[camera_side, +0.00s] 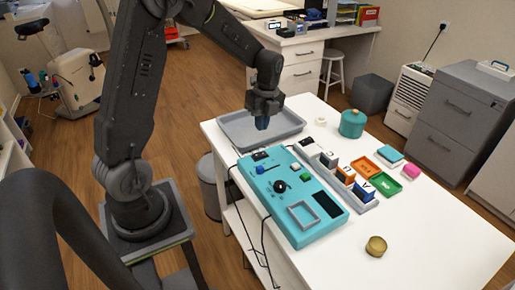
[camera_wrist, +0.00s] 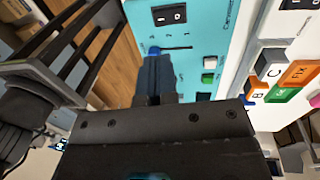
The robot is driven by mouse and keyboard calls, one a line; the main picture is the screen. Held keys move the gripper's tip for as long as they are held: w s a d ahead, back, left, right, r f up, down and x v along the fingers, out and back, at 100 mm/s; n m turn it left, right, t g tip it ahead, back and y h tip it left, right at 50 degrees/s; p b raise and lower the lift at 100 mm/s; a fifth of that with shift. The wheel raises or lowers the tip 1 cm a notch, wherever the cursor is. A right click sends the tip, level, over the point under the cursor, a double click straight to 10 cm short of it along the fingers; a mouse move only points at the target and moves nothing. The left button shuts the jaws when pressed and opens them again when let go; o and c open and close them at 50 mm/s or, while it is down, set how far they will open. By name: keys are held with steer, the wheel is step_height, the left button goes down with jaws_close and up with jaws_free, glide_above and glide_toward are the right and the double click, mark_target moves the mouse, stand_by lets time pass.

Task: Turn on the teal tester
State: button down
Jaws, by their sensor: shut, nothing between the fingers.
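The teal tester (camera_side: 305,224) lies on the white table, and its panel fills the top of the wrist view (camera_wrist: 215,35). A black rocker switch (camera_side: 261,155) marked I and O sits at its far left end; it also shows in the wrist view (camera_wrist: 169,14). A blue lever knob (camera_side: 260,170) is near it, partly behind my fingers in the wrist view. A green button (camera_side: 304,177), a white button (camera_side: 296,166) and a black knob (camera_side: 280,186) are also on the panel. My gripper (camera_side: 262,126) is shut and empty, raised beyond the tester's far end, apart from the rocker.
A grey tray (camera_side: 292,125) lies behind the tester, below my gripper. A teal round pot (camera_side: 352,123), a rack of lettered blocks (camera_side: 368,205), orange and green trays (camera_side: 388,184) and a brass dish (camera_side: 376,246) are on the table. The front right table is clear.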

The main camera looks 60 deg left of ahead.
mark_target(260, 154)
steer(key=f, duration=0.3)
steer(key=s+f, duration=0.1)
steer(key=f, duration=0.5)
steer(key=shift+s+f, duration=0.15)
steer(key=shift+f, duration=0.1)
steer(key=shift+s+f, duration=0.2)
steer(key=shift+w, duration=0.1)
steer(key=shift+w+r, duration=0.2)
steer(key=shift+w, duration=0.6)
steer(key=shift+r, duration=0.1)
step_height(260, 154, up, 14)
steer(key=w, duration=0.2)
